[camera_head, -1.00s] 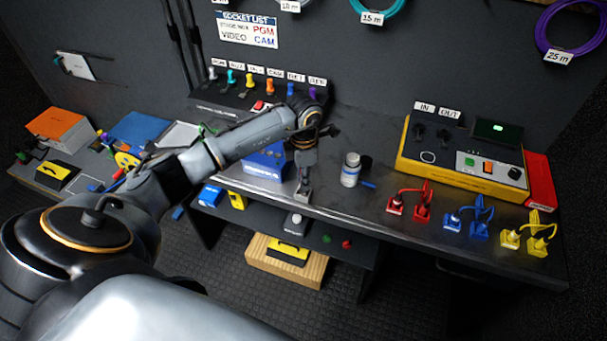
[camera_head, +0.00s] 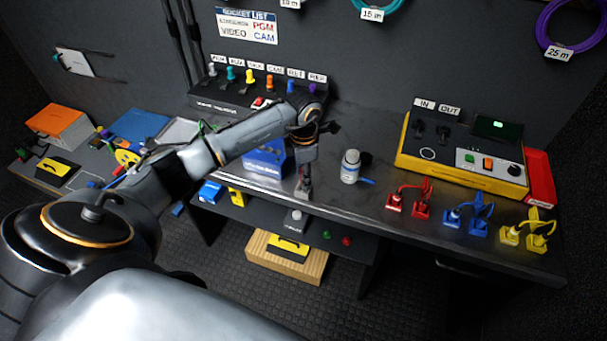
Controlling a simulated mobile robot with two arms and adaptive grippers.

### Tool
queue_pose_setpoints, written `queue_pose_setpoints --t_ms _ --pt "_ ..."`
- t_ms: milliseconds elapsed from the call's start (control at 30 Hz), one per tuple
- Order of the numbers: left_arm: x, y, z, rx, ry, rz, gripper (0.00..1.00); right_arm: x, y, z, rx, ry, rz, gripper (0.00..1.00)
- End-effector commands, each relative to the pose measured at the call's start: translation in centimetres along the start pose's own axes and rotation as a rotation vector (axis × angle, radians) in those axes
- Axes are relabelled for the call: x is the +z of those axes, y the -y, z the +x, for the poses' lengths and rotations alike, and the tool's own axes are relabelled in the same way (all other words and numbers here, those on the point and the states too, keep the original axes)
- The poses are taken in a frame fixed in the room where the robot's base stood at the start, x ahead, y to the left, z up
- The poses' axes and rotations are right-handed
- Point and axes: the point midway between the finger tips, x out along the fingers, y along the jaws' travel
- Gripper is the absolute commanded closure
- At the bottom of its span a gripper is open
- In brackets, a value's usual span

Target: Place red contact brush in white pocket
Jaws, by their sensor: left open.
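My left gripper (camera_head: 304,188) points down at the front edge of the dark bench, between a blue box and a white bottle. It is open. A small dark-reddish patch shows at its fingers, but I cannot tell whether it is the red contact brush. I cannot make out the brush surely anywhere else. My right gripper is not in view.
The blue box (camera_head: 262,163) and white bottle (camera_head: 350,165) stand close to my gripper, with a small blue item (camera_head: 367,181) beside the bottle. Red, blue and yellow plugs (camera_head: 409,201) line the bench's right front. A yellow-edged control unit (camera_head: 462,166) stands behind them. A lower shelf lies underneath.

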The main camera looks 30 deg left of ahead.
Motion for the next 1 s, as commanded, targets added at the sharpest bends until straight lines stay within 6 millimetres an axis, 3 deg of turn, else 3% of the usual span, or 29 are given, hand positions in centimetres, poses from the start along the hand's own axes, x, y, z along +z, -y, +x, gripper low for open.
queue_pose_setpoints --t_ms 500,700,1000 --pt "0.1 -0.1 -9.9 0.005 0.004 0.001 0.59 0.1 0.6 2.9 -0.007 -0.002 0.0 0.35" --pt "0.0 -0.1 -11.4 0.003 0.002 0.0 0.59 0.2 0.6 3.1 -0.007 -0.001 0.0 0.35" --pt "0.0 0.0 -11.5 0.002 0.001 0.0 0.59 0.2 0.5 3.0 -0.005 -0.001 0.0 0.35"
